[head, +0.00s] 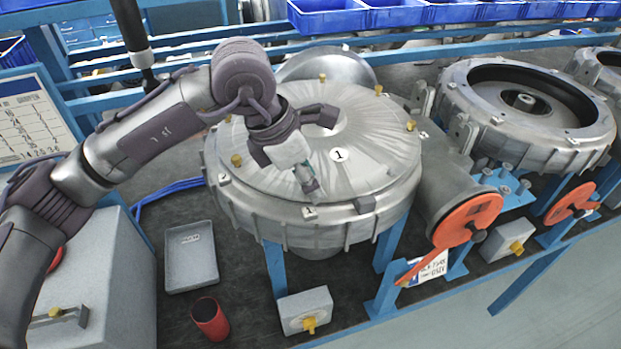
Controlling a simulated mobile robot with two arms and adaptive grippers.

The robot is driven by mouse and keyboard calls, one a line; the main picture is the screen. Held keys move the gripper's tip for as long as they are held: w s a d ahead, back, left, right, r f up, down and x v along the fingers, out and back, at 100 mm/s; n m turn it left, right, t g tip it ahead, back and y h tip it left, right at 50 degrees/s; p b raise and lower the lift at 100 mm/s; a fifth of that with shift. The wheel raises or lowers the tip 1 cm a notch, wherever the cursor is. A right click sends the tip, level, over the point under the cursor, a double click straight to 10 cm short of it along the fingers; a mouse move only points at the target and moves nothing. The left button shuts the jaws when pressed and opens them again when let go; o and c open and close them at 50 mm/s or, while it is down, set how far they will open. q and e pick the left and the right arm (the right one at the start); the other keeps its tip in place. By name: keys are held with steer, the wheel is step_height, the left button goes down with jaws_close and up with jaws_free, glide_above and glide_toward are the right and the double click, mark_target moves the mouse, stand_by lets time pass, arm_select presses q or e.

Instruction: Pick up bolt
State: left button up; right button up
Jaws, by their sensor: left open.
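Several brass-coloured bolts stand around the rim of the round silver blower cover (375,165). One bolt (236,160) is at the left rim, one (323,78) at the back, one (378,90) at the back right and one (410,126) at the right. My left gripper (318,150) is over the middle of the cover, near its round "1" label. Its fingers are spread and I see nothing between them. The left arm and wrist cover part of the cover's left side. My right gripper is out of view.
A grey tray (191,256) and a red cup (209,318) sit on the dark bench at the front left. An orange lever (468,219) sticks out beside the blower. An open housing (470,105) stands at the right, with several grey-blue bolts (505,170) before it.

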arm_select(q)
jaws_close()
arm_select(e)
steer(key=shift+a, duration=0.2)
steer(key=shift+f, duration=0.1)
